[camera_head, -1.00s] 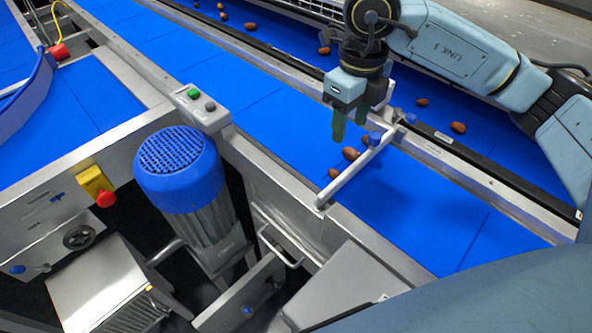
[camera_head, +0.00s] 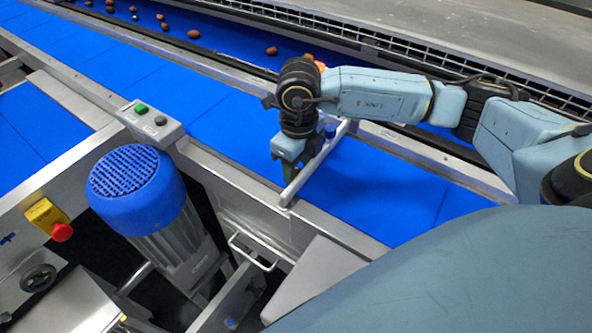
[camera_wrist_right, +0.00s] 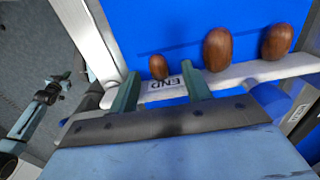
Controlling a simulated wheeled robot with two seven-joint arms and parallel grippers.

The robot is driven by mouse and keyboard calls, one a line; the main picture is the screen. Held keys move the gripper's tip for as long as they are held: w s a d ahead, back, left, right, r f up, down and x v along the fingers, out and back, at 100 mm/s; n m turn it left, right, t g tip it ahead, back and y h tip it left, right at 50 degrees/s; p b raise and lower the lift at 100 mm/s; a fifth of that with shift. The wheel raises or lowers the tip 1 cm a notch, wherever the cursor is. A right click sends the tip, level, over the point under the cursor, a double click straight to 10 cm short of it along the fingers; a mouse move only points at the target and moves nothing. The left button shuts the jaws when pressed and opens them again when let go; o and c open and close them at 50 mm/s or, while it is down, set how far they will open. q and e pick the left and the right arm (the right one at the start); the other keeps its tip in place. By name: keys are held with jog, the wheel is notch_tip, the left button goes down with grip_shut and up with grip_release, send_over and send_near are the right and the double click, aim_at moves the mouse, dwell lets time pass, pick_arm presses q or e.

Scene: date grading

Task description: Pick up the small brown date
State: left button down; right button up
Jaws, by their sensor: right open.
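The small brown date (camera_wrist_right: 158,67) lies on the blue belt (camera_wrist_right: 160,22) in the right wrist view, close to the pale bar. It appears between the two green fingertips of my right gripper (camera_wrist_right: 160,72), which is open and empty. I cannot tell whether the fingertips reach down around it. Two larger brown dates, one in the middle (camera_wrist_right: 217,48) and one farther right (camera_wrist_right: 277,42), lie to its right. In the head view my right gripper (camera_head: 287,170) points down at the belt beside the bar and hides these dates. My left gripper is not in view.
A pale bar (camera_head: 313,165) crosses the belt beside the gripper; it carries an END label (camera_wrist_right: 165,87). Several dates (camera_head: 193,34) lie on the far belt. A blue-capped motor (camera_head: 135,185) and button box (camera_head: 150,120) stand left. The near belt (camera_head: 395,195) right of the bar is clear.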

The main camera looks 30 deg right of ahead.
jog(key=shift+f, duration=0.3)
jog(key=c, duration=0.8)
jog(key=shift+o, duration=0.2)
